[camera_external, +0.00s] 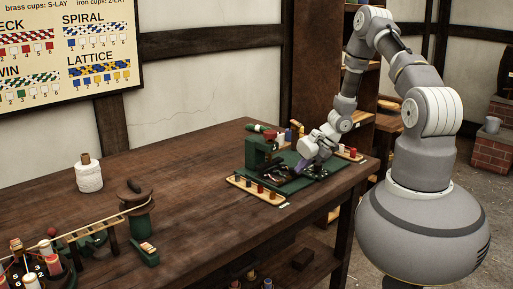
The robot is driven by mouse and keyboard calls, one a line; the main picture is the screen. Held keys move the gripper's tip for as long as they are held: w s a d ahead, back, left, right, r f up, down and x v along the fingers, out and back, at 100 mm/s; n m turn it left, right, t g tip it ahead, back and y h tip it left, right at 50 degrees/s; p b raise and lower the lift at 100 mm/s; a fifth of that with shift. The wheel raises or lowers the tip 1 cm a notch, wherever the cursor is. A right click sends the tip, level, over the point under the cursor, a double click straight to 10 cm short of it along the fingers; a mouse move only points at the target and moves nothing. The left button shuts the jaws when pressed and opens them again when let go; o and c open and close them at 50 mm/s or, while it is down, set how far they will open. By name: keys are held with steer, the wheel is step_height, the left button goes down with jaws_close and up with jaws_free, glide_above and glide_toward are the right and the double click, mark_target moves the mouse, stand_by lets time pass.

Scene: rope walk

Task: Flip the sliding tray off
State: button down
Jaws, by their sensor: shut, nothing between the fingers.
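A small green machine (258,153) stands near the right end of the wooden table, beside a flat green base (283,188). My arm reaches down from the right. My gripper (298,172) is low over the green base, close to dark parts at the machine's right side. The gripper is shut with nothing in it. I cannot tell whether it touches anything. The sliding tray cannot be made out clearly; the gripper and the dark parts hide some of this spot.
A wooden strip with coloured pegs (243,186) lies in front of the base. Another peg strip (349,154) is behind my gripper. The table's middle (195,170) is clear.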

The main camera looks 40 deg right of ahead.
steer(key=shift+w+r+p, duration=0.35)
steer(key=shift+w, duration=0.4)
steer(key=shift+w+f, duration=0.25)
steer(key=shift+w, duration=0.4)
steer(key=shift+s+f, duration=0.1)
steer(key=shift+s, duration=0.15)
steer(key=s, duration=0.2)
steer(key=s+d+r, duration=0.1)
steer(key=s, duration=0.1)
steer(key=shift+d, duration=0.1)
steer(key=p+v, duration=0.2)
steer(key=v, duration=0.7)
steer(key=shift+f, duration=0.1)
